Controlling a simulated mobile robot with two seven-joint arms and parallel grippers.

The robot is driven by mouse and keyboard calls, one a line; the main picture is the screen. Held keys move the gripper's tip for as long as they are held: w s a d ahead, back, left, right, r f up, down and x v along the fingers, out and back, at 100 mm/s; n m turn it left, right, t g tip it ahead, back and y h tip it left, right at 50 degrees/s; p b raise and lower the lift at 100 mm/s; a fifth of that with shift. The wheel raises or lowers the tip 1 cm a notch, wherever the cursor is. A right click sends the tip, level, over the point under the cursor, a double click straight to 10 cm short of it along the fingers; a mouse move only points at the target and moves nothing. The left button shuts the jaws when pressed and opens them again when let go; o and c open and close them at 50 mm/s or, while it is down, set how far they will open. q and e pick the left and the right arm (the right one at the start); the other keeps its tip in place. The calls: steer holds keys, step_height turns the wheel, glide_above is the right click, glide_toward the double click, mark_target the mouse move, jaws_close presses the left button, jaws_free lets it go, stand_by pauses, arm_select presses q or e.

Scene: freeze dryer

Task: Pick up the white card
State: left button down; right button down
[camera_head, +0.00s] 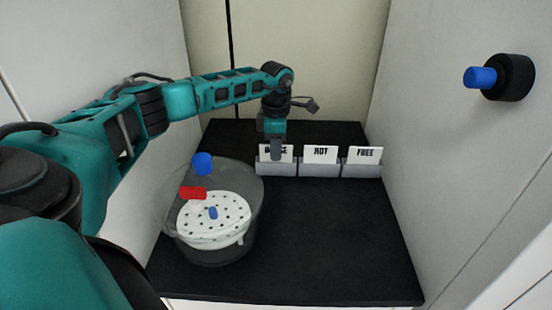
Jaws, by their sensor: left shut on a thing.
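Three white cards stand upright in a row of grey holders on the black table top. The left white card (288,155) has partly hidden black lettering. The middle card (320,154) reads "HOT" and the right card (364,155) reads "FREE". My left gripper (276,157) points down in front of the left card and is shut on it. The card sits at its holder (276,169); I cannot tell whether it is raised. My right gripper is not in view.
A clear round vessel (212,256) with a white perforated plate (205,211) stands at the left, with blue and red parts. A black knob with a blue end (480,77) sticks out from the right wall. The table's front right (340,245) is clear.

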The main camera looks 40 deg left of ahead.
arm_select(q)
steer(key=shift+r, duration=0.15)
step_height(320, 180, up, 20)
steer(key=p, duration=0.1)
steer(key=shift+p, duration=0.3)
stand_by(0.3)
steer(key=c, duration=1.8)
jaws_free()
jaws_close()
